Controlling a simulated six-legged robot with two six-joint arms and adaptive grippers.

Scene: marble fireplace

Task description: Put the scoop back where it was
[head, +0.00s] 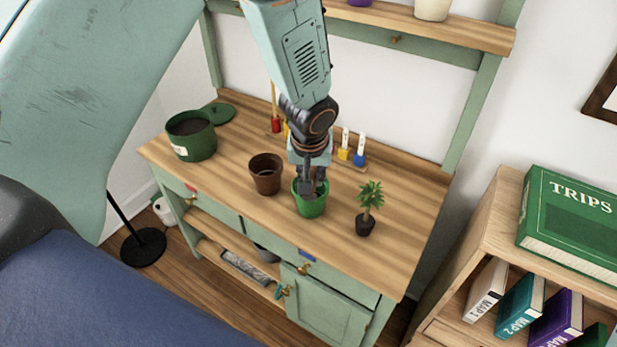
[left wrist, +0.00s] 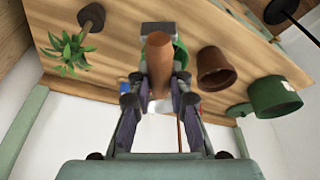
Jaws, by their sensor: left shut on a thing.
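My left gripper (head: 308,187) is over the small green pot (head: 311,208) on the potting bench. In the left wrist view the left gripper (left wrist: 159,98) is shut on the scoop (left wrist: 158,62), which shows a thick brown handle between the fingers and a grey end beyond it. The green pot is partly hidden behind the scoop there. In the head view the gripper hides most of the scoop, and I cannot tell whether its tip is inside the pot. My right gripper is not in view.
A brown pot (head: 266,176) stands just left of the green pot, and a small potted plant (head: 368,205) to the right. A large green pot (head: 192,138) stands at the bench's left. Coloured holders, including a blue one (head: 360,158), line the back. The bench's front right is clear.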

